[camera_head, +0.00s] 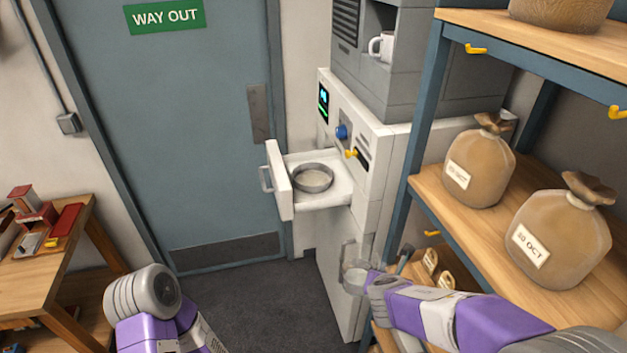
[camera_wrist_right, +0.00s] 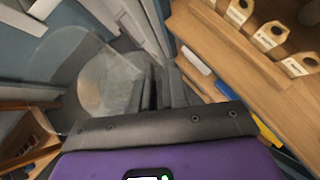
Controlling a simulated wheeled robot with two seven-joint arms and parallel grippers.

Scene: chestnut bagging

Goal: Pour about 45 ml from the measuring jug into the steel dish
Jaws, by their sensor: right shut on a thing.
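The steel dish (camera_head: 313,178) is a round, shallow dish sitting in a pulled-out white drawer (camera_head: 284,200) of the machine. The measuring jug (camera_head: 354,276) is small and clear, below and to the right of the drawer. My right gripper (camera_head: 367,272) is shut on it. In the right wrist view the clear jug (camera_wrist_right: 112,84) shows large beside the dark fingers (camera_wrist_right: 170,88); a pale brownish patch shows through it, and I cannot tell how much it holds. My left arm shows at the lower left, but its gripper is out of view.
A wooden shelf rack (camera_head: 437,205) with brown sacks (camera_head: 478,165) stands close on the right, beside my right arm. A wooden bench (camera_head: 40,262) with red items is at the left. A grey door (camera_head: 190,110) is behind. The floor (camera_head: 250,308) between is clear.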

